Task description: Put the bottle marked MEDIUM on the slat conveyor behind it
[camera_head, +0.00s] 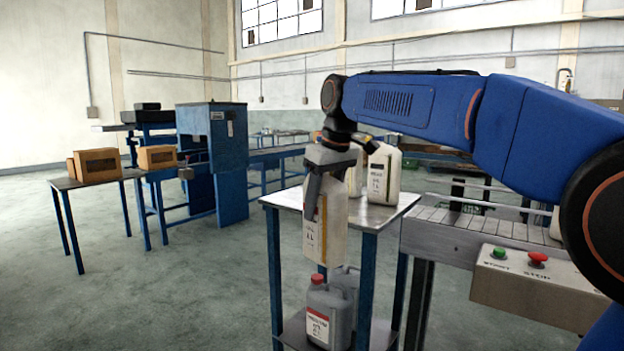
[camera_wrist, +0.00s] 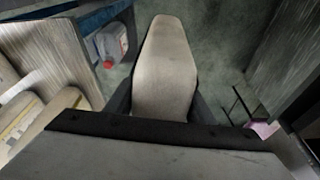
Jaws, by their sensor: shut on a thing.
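My gripper (camera_head: 320,190) is shut on a cream bottle (camera_head: 325,232) with a printed label too small to read. The held bottle hangs roughly upright in front of the near edge of the metal table. In the wrist view the same bottle (camera_wrist: 165,65) sits between the two dark fingers. Another cream bottle (camera_head: 383,174) stands on the tabletop, and one more (camera_head: 355,180) is partly hidden behind my wrist. I cannot tell from the labels which is MEDIUM. The slat conveyor (camera_head: 470,222) runs to the right of the table, apart from the held bottle.
The metal table (camera_head: 385,209) has grey bottles, one with a red cap (camera_head: 318,312), on its lower shelf. A control box with green and red buttons (camera_head: 520,275) stands before the conveyor. A white item shows on the conveyor by my arm. Cardboard boxes (camera_head: 97,164) sit at left.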

